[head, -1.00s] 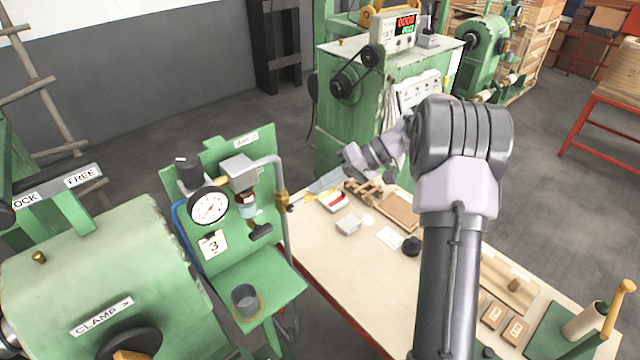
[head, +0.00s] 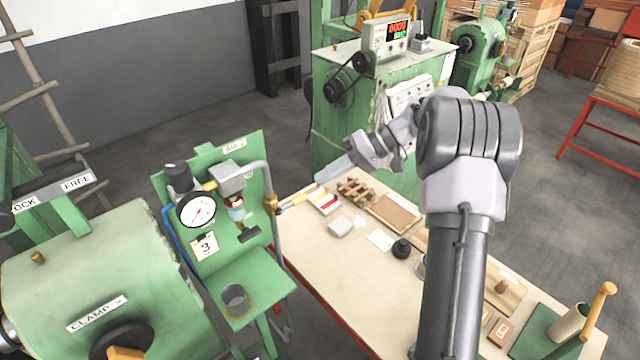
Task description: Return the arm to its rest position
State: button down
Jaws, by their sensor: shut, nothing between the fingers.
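My arm rises from the bottom right of the head view, bends at a large grey elbow and reaches left over the workbench (head: 330,262). My gripper (head: 321,178) is at the far left end of the arm, above the bench's far-left part. It is small in view, looks shut, and nothing shows held in it. Near its tip, lower left, a yellow-and-pale piece lies by the brass fitting (head: 271,204) of the green air stand (head: 205,262).
A green machine with a red digital display (head: 398,28) stands behind the gripper. A wooden tray (head: 395,212), pale block (head: 340,228) and black round part (head: 401,249) lie on the bench. A gauge (head: 196,211) and grey cup (head: 236,299) are on the stand.

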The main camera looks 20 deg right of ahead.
jog(key=d+r+p, duration=0.1)
jog(key=d+r, duration=0.1)
jog(key=d, duration=0.3)
jog(key=s+a+r+m+h+b, duration=0.2)
jog(key=s+a+h+b, duration=0.5)
jog(key=s+a, duration=0.85)
jog(key=s+a+f+m+t+h+b, duration=0.1)
jog(key=s+a+f+b, duration=0.1)
jog(key=s, duration=0.4)
jog(key=s+a+f+m+t+b, duration=0.1)
jog(key=s+a+f+m+b, duration=0.1)
jog(key=s+f, duration=0.4)
jog(key=shift+s+a+t+h+b, duration=0.4)
jog(key=shift+a+b, duration=0.25)
jog(key=shift+b, duration=0.3)
